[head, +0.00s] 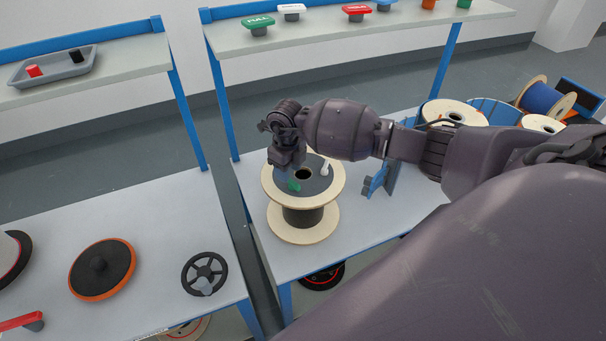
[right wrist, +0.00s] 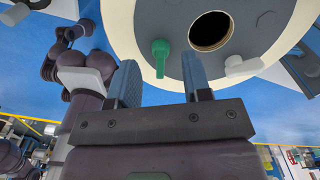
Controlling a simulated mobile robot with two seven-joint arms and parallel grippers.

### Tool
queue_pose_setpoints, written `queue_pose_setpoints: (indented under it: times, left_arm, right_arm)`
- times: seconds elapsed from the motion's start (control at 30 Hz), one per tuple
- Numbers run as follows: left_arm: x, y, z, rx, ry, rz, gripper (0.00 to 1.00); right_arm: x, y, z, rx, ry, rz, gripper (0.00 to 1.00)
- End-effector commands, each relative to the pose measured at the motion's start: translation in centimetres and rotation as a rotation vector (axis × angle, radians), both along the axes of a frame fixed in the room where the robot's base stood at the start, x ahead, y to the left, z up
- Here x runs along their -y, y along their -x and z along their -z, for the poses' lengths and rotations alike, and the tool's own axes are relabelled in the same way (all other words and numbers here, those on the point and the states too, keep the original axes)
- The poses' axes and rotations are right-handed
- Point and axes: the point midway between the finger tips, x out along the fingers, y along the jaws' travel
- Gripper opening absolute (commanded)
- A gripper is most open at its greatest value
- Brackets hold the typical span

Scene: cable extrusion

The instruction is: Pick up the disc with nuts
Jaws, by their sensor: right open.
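A dark grey disc (head: 314,184) lies on top of a wooden spool (head: 303,225) on the right-hand table. It has a dark centre hole, a green nut-like piece (head: 293,185) and a white one (head: 324,169). My right gripper (head: 287,168) is over the disc's left side, its fingertips partly hidden in the head view. In the right wrist view my right gripper (right wrist: 160,72) is open, with the green piece (right wrist: 160,55) showing between its fingers. The disc (right wrist: 255,22) and its hole show beyond. I cannot tell whether the fingers touch anything. My left gripper is not seen.
The left table holds an orange-rimmed disc (head: 103,270), a black handwheel (head: 205,272) and a red-handled piece (head: 20,322). A blue bracket (head: 378,180) stands right of the spool. More spools (head: 455,113) are at the right. Shelves (head: 350,31) run behind.

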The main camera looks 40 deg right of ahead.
Motion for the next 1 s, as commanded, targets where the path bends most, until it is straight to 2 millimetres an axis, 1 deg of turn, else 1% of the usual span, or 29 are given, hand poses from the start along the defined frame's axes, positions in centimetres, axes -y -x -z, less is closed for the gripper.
queue_pose_setpoints:
  times: [0.13,0.2,0.3,0.4,0.6,0.9,1.0]
  left_arm:
    - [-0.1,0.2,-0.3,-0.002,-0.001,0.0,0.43]
    - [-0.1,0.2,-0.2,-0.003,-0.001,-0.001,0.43]
    - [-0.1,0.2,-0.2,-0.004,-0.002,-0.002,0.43]
    - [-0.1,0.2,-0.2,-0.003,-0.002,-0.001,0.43]
    - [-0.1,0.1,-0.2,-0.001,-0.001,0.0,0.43]
    - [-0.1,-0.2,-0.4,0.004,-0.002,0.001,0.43]
    - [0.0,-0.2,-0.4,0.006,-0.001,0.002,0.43]
  right_arm:
    - [-0.1,0.5,2.1,-0.004,-0.002,0.001,0.45]
    - [-0.1,0.4,3.0,-0.001,-0.002,0.002,0.45]
    - [-0.1,0.4,3.9,-0.001,-0.002,0.0,0.45]
    - [0.0,0.4,4.2,0.0,0.0,0.0,0.45]
    - [0.0,0.4,4.2,0.0,0.0,0.0,0.45]
    - [0.0,0.4,4.2,0.0,0.0,0.0,0.0]
    - [0.0,0.4,4.1,0.001,0.0,-0.001,0.0]
